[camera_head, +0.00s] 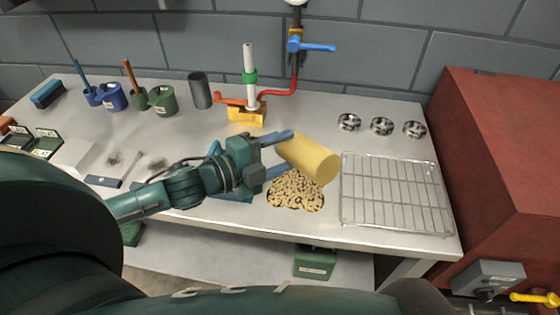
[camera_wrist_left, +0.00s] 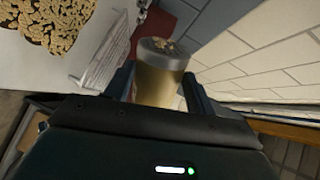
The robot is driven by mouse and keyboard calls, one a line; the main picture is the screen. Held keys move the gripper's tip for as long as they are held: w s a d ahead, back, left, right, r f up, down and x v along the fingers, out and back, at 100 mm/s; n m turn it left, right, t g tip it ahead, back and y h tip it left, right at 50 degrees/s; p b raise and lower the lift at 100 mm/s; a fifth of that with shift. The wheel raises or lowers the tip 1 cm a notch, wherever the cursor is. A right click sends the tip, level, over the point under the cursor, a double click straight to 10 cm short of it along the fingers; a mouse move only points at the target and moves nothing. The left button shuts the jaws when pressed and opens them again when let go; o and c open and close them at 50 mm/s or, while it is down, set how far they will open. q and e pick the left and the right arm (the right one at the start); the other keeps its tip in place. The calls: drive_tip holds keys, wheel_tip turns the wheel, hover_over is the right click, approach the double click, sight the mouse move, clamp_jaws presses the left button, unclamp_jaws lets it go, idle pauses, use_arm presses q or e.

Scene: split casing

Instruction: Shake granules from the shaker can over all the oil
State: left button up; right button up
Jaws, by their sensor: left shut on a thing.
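The shaker can (camera_head: 312,161) is a yellow cylinder, tilted well over above the table. My left gripper (camera_head: 285,151) is shut on it, with a finger on either side. The left wrist view also shows the can (camera_wrist_left: 160,78) between the fingers, its grey perforated-looking top carrying a few granules. A patch of tan granules (camera_head: 296,192) lies on the table below the can. It also shows in the left wrist view (camera_wrist_left: 50,22). Dark specks show through the granules; I cannot tell how much oil is under them. My right gripper is not in view.
A wire rack (camera_head: 395,195) lies right of the granules. Several metal rings (camera_head: 381,126) sit behind it. A valve stand (camera_head: 248,112) with a red hose stands at the back. Blue and green cups (camera_head: 162,101) stand back left. A red cabinet (camera_head: 500,160) bounds the right side.

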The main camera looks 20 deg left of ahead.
use_arm(q)
drive_tip(key=shift+r, duration=1.3)
wheel_tip(320, 180, up, 6)
drive_tip(key=m+t+y, duration=0.2)
drive_tip(key=m+t, duration=0.1)
drive_tip(key=m, duration=1.5)
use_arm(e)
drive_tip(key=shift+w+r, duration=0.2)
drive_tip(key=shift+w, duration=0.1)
use_arm(q)
drive_tip(key=shift+f, duration=0.1)
